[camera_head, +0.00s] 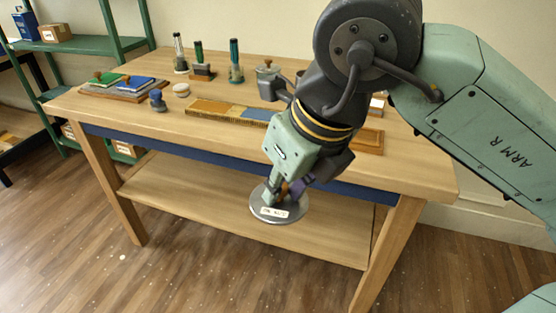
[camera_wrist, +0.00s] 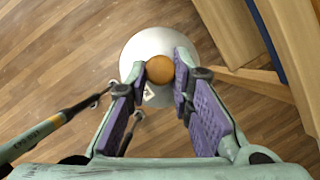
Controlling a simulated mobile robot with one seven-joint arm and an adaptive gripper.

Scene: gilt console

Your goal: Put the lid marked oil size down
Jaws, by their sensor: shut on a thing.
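The lid (camera_head: 265,212) is a round grey metal disc with a pale label on its top; the print is too small to read. In the wrist view the lid (camera_wrist: 140,50) shows as a pale disc with a round wooden knob (camera_wrist: 159,69). My gripper (camera_head: 282,190) is shut on the lid's knob. It holds the lid in the air in front of the table's front edge, roughly level and above the lower shelf's height in the picture. In the wrist view the fingers (camera_wrist: 160,80) sit on both sides of the knob.
The wooden table (camera_head: 130,115) carries several brushes or stamps at the back, a metal pot (camera_head: 268,82), a yellow and blue strip (camera_head: 215,110) and a small blue knob-shaped item (camera_head: 157,100). The front left tabletop is bare. A green shelf (camera_head: 85,43) stands at the left.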

